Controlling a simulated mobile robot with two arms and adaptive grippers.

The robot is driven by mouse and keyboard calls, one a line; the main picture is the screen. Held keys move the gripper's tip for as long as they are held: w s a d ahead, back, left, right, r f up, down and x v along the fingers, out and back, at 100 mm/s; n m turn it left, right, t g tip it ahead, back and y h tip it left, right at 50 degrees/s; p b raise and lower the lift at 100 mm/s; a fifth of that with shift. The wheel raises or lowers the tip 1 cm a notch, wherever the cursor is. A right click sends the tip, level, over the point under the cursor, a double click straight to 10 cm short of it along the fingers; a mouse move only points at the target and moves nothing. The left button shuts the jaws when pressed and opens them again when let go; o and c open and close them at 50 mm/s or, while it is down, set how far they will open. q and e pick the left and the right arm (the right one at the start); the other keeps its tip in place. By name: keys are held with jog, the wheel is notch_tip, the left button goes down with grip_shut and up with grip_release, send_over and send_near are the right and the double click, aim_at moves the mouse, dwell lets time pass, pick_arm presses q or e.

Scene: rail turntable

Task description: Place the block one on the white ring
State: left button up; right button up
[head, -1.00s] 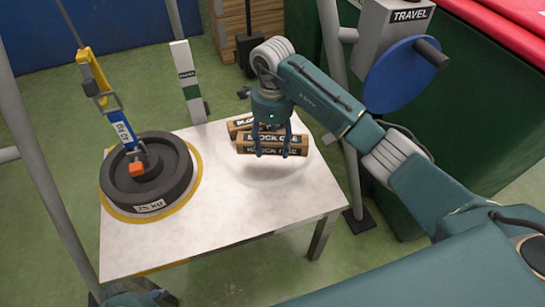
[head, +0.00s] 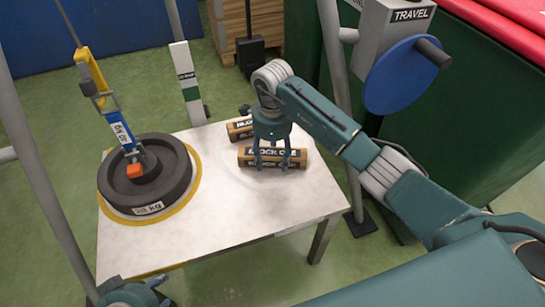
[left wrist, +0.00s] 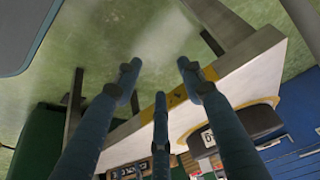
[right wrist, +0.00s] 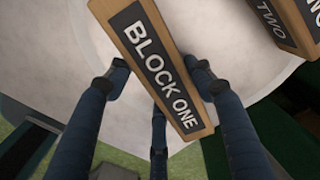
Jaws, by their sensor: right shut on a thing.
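Block one (head: 272,158) is a brown block with a black lettered label, held level in my right gripper (head: 279,163). In the right wrist view block one (right wrist: 160,65) runs diagonally between the fingers (right wrist: 157,95). The white ring (head: 276,184) is a faint pale circle on the white tabletop, under and around the block. I cannot tell whether block one touches the surface. Block two (head: 239,129) lies just behind, partly hidden by my right gripper; it shows in the right wrist view (right wrist: 270,22). My left gripper (left wrist: 158,80) is open and empty, near the table's front edge.
A dark round weight (head: 145,188) sits on a yellow ring at the table's left, with a hanging hook strap (head: 120,130) above it. The table's front middle (head: 215,225) is clear. A TRAVEL box with blue wheel (head: 402,75) stands at right.

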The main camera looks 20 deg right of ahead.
aim_at(272, 155)
jog(key=o, duration=1.4)
notch_tip(272, 155, up, 4)
jog(key=shift+r+p, duration=0.1)
jog(key=shift+p, duration=0.5)
pick_arm(q)
jog(key=shift+g, duration=0.9)
jog(key=s, duration=0.1)
jog(key=s+p, duration=0.1)
jog(key=s+a+r, duration=0.1)
jog(key=s, duration=0.1)
pick_arm(e)
notch_tip(272, 155, up, 8)
